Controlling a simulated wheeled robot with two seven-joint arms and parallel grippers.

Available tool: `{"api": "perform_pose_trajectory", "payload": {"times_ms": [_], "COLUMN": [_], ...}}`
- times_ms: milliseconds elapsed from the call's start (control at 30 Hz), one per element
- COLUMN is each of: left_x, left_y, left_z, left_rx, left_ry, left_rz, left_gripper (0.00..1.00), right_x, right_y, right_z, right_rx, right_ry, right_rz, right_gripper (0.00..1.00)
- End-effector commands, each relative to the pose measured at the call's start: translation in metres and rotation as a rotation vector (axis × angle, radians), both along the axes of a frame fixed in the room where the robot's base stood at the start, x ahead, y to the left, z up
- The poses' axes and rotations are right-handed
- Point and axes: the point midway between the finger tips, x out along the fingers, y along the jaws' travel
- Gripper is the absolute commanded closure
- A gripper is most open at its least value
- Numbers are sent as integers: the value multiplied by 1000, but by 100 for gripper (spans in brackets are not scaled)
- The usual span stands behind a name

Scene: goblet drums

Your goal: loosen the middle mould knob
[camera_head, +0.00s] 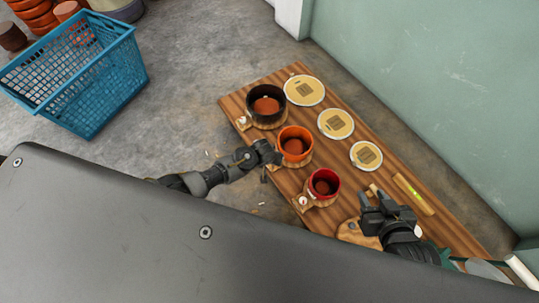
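Three round moulds stand in a row on a wooden board: a black one (266,105), an orange middle one (296,143) and a red one (324,186). Each has brown material inside. Pale knobs show at the left of the black mould (243,122) and the red mould (302,201). My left gripper (269,153) is at the left side of the orange mould, where it hides the middle knob; I cannot tell whether it grips it. My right gripper (376,200) is over the board's near end, right of the red mould, with its fingers apart and empty.
Three pale round discs (336,124) lie along the board's wall side. A yellowish level-like bar (413,194) lies near my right gripper. A blue basket (78,78) stands on the floor at left. A green wall (430,80) borders the right.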

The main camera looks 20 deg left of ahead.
Motion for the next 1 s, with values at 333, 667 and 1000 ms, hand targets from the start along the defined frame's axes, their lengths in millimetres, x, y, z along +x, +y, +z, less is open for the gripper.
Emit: {"api": "perform_pose_trajectory", "payload": {"times_ms": [333,667,1000], "left_x": [-4,-4,-3], "left_y": [1,1,-1], "left_z": [10,10,13], "left_rx": [1,1,37], "left_ry": [0,0,-3], "left_rz": [0,0,-89], "left_gripper": [48,48,48], "right_x": [-14,-14,-14], "right_y": [-14,-14,-14], "right_z": [-14,-14,-14], "right_rx": [-39,-39,-38], "right_ry": [123,122,120], "right_rz": [-34,-33,-34], "right_gripper": [64,64,64]}}
